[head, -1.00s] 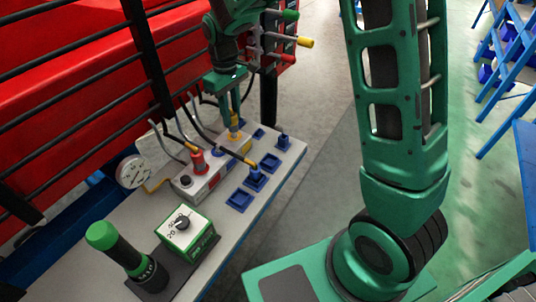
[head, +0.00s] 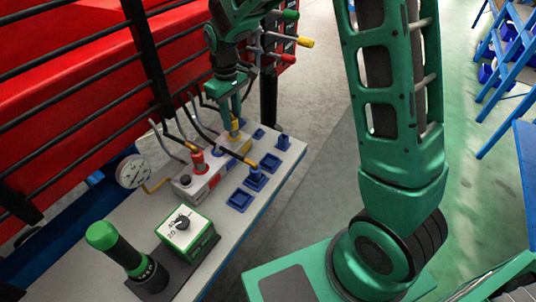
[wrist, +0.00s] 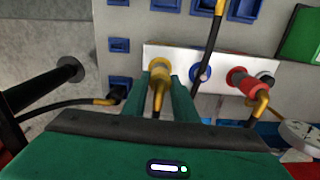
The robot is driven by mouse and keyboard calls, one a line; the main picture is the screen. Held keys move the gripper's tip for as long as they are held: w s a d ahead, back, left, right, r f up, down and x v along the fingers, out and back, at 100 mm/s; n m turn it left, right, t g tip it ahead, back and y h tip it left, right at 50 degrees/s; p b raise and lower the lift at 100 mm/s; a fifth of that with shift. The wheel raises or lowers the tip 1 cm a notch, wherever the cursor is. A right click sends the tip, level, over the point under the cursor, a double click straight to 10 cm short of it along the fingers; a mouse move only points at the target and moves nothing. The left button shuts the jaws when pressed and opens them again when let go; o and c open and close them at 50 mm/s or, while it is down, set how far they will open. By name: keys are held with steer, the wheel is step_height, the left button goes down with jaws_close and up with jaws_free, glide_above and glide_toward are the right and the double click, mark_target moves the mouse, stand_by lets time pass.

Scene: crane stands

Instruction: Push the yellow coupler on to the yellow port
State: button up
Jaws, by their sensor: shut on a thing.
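My gripper (head: 234,112) is shut on the yellow coupler (wrist: 158,88), which sits between its two green fingers in the wrist view. In the head view the coupler (head: 235,124) stands upright at the yellow-marked end of the white port block (head: 212,170).
Blue holders (head: 240,199) line the bench's right side; one holds another hose end (head: 256,167). A pressure gauge (head: 133,171), a green dial box (head: 187,232) and a green-topped handle (head: 103,236) stand nearer. Black hoses loop close to my gripper. Black rails (head: 75,75) run behind.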

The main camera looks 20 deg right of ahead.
steer(key=o, duration=1.2)
steer(key=shift+r, duration=0.1)
steer(key=shift+r, duration=2.45)
step_height(320, 180, up, 11)
steer(key=shift+f, duration=0.15)
